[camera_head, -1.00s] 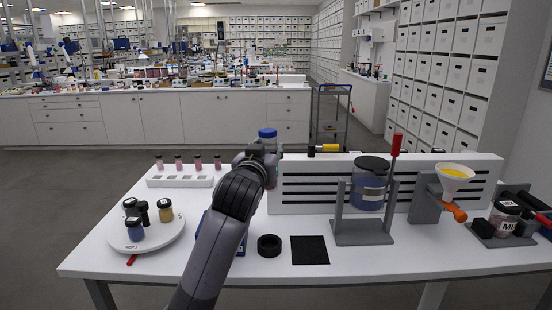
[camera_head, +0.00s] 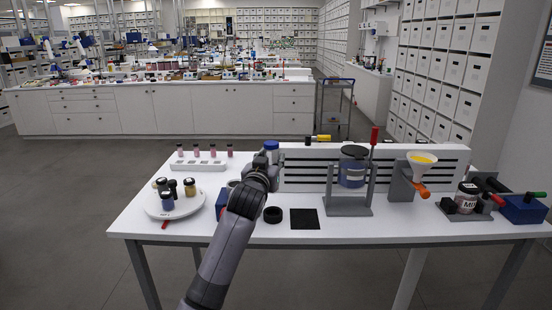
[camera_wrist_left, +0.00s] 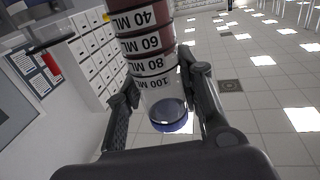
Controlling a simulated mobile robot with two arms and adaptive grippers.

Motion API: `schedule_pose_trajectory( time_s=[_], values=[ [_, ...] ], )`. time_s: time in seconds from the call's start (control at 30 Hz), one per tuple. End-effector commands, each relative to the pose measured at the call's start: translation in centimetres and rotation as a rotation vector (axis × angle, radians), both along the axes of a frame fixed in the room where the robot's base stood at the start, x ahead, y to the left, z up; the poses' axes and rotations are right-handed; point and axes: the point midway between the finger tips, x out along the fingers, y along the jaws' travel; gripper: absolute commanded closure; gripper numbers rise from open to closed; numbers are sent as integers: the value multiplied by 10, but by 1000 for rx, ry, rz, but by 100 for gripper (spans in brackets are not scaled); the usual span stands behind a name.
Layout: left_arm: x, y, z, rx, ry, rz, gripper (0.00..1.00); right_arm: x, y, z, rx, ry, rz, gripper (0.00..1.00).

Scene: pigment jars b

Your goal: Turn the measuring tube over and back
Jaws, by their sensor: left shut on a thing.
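The measuring tube (camera_wrist_left: 150,50) has white bands marked 40 to 100 ML, dark red contents away from the cap and a clear stretch near the blue cap. My left gripper (camera_wrist_left: 168,100) is shut on it, with one finger on each side near the capped end. In the head view, my left gripper (camera_head: 262,170) is above the table, left of the white slotted board, and the tube's blue cap (camera_head: 271,146) points up above it. The rest of the tube is mostly hidden behind my gripper there. My right gripper is not in view.
A black ring (camera_head: 273,215), a black mat (camera_head: 304,219), a grey stand (camera_head: 349,206) with a jar and a funnel (camera_head: 421,165) stand right.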

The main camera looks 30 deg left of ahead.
Motion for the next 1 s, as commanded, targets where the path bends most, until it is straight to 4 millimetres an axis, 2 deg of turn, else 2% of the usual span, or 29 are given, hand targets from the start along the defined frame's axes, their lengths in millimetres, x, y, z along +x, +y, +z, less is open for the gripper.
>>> schedule_pose_trajectory(
  time_s=[0.2,0.37,0.57,0.73,1.0],
  values=[
    [0,-1,4,11,5,-1,100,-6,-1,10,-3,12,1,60],
    [3,-9,6,248,92,-2,100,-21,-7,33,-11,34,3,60],
    [8,-22,-1,712,260,-4,100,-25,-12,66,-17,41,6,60],
    [11,-31,-16,1189,432,-6,100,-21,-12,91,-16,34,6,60],
    [10,-28,-42,1883,683,-6,100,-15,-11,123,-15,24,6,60]
  ],
)
